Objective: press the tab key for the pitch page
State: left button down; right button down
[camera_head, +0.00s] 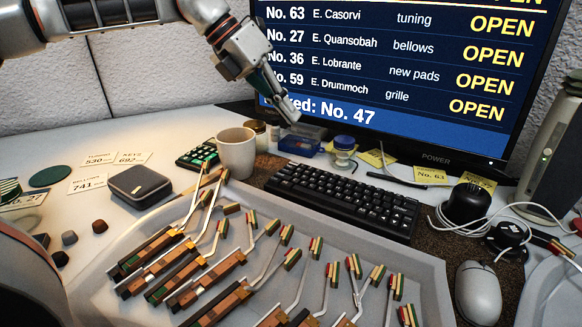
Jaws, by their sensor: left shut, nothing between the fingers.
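A black keyboard (345,200) lies in front of the monitor, at the middle of the desk. Its single keys are too small to read, so I cannot tell the tab key by its label. The monitor (400,65) shows a list of numbered jobs, each marked OPEN, with a blue bar below reading "No. 47"; its left and top parts are covered or cut off. My left gripper (290,112) comes in from the upper left, shut and empty. It appears in front of the screen's lower left, above and apart from the keyboard. My right gripper is not in view.
A white mug (237,152) stands left of the keyboard, beside small jars and a blue box (299,142). A tray (435,290) of wooden piano action parts fills the front. A mouse (478,291) and cables lie to the right.

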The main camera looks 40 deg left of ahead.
pick_arm(q)
jog(key=b, duration=0.2)
send_over(299, 168)
jog(key=s+a, duration=0.2)
notch_tip(299, 168, down, 7)
jog(key=shift+w+d+r, duration=0.1)
jog(key=shift+w+d, duration=0.05)
jog(key=shift+f, duration=1)
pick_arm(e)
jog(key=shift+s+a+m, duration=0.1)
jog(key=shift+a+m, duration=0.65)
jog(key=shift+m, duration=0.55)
pick_arm(q)
jog(key=shift+f, duration=0.1)
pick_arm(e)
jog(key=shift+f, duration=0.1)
pick_arm(q)
jog(key=shift+f, duration=0.35)
jog(key=shift+f, duration=0.3)
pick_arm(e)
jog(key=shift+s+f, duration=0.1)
pick_arm(q)
jog(key=shift+r, duration=0.75)
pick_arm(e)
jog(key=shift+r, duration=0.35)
